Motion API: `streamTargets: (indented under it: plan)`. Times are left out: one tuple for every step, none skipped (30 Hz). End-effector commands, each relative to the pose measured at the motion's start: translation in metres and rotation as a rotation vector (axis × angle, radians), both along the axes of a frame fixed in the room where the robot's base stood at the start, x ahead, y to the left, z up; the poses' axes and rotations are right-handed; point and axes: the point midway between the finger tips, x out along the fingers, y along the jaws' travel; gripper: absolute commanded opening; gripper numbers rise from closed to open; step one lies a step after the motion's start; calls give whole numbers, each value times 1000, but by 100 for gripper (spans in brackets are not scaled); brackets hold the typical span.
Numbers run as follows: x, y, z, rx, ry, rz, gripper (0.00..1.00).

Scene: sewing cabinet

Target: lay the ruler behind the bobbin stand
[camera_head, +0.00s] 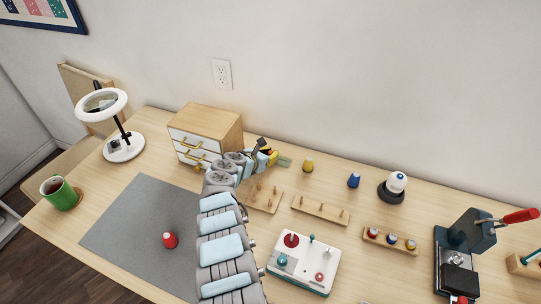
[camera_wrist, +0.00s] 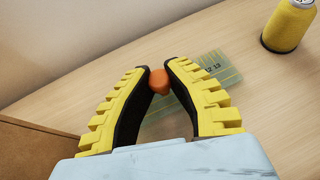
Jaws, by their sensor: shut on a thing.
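The ruler is a clear, greenish strip with printed numbers (camera_wrist: 222,72) and an orange knob (camera_wrist: 160,82) on it. My gripper (camera_wrist: 159,80) is shut on the orange knob. In the head view my gripper (camera_head: 271,157) is at the back of the table, right of the drawer cabinet, and the ruler's green end (camera_head: 285,162) sticks out beyond it. I cannot tell whether the ruler touches the table. A wooden block with red, blue and yellow bobbins (camera_head: 389,241), which looks like the bobbin stand, is farther right and nearer the front.
Two pegged wooden racks (camera_head: 263,205) (camera_head: 320,209) stand in front of the gripper. A yellow spool (camera_head: 308,165), which also shows in the wrist view (camera_wrist: 289,25), a blue spool (camera_head: 353,180) and a white-topped object (camera_head: 394,188) line the back. A drawer cabinet (camera_head: 207,122) is left.

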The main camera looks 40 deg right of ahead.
Motion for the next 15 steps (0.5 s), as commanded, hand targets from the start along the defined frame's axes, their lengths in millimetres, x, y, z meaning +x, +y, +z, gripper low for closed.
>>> streamTargets:
  plan:
    - [0,0,1,0,0,0,0]
    - [0,0,1,0,0,0,0]
    - [0,0,0,0,0,0,0]
    - [0,0,-1,0,0,0,0]
    - [0,0,-2,0,0,0,0]
    - [0,0,-3,0,0,0,0]
    - [0,0,-2,0,0,0,21]
    - [0,0,-2,0,0,0,29]
    - [0,0,-2,0,0,0,39]
    - [0,0,-2,0,0,0,39]
    - [0,0,-2,0,0,0,39]
    - [0,0,-2,0,0,0,39]
    - [0,0,-2,0,0,0,39]
    - [0,0,-2,0,1,0,39]
    - [0,0,-2,0,1,0,39]
